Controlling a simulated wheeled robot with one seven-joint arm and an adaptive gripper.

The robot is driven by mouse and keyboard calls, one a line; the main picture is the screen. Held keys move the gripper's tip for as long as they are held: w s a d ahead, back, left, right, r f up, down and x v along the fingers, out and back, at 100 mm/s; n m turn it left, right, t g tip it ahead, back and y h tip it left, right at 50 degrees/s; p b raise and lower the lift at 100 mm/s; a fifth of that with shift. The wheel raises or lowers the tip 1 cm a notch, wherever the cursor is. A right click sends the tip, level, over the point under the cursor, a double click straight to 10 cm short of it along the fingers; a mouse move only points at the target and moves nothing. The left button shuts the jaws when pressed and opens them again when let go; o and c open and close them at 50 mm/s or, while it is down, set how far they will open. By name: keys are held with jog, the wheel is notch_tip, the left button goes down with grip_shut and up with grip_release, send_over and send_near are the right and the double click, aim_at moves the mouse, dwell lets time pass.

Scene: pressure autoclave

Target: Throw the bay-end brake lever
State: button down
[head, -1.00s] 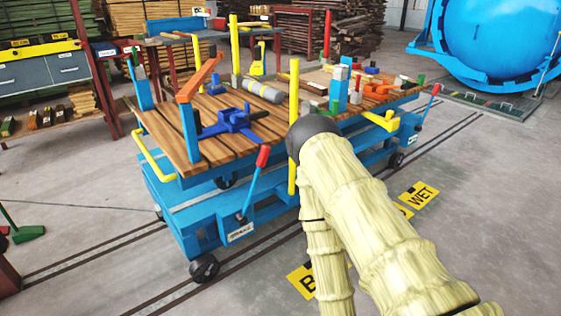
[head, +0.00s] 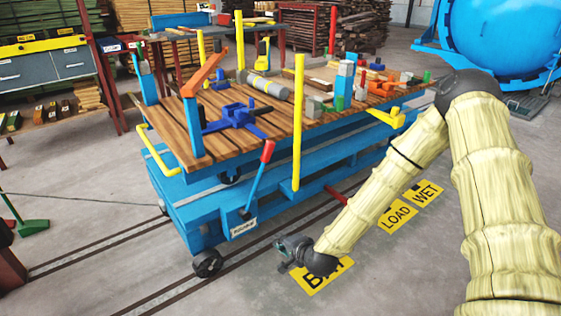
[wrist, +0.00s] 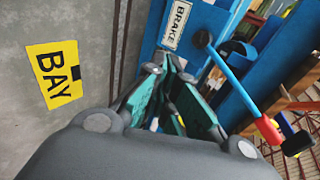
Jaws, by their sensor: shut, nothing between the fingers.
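The bay-end brake lever is a blue bar with a red grip (head: 267,151), leaning up and right from a blue box with a BRAKE plate (head: 243,228) on the near end of the blue cart. In the wrist view, the lever (wrist: 231,83) runs from a dark pivot beside the BRAKE plate (wrist: 177,25) down to its red grip at the right. My gripper (head: 281,247) is low beside the cart, in front of and to the right of the lever's base. In the wrist view, its teal-padded fingers (wrist: 170,66) are shut and empty, apart from the lever.
The cart's plank deck (head: 190,135) carries clamps, blocks and a grey cylinder. A yellow post (head: 298,120) rises right of the lever. Yellow BAY (head: 322,277), LOAD (head: 394,217) and WET (head: 427,193) floor signs lie along the rails. Floor in front of the cart is clear.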

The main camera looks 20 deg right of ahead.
jog(key=w+d+r+m+t+h, duration=0.1)
jog(key=w+d+r+m, duration=0.3)
jog(key=r, duration=0.5)
jog(key=w+d+r+m+t+h, duration=0.1)
jog(key=w+d+r+m+t, duration=0.2)
jog(key=w+r, duration=0.5)
jog(key=d+r+t, duration=0.1)
jog(key=d, duration=0.1)
jog(key=shift+w+d+r+m, duration=0.15)
jog(key=shift+w+d+m, duration=0.15)
jog(key=shift+d+m, duration=0.1)
jog(key=w+f+b, duration=0.2)
jog(key=w+b, duration=0.1)
jog(key=w, duration=0.7)
jog(key=a+r, duration=0.1)
jog(key=a, duration=0.1)
jog(key=s+a+r, duration=0.1)
jog(key=a, duration=0.1)
jog(key=shift+s+r, duration=0.15)
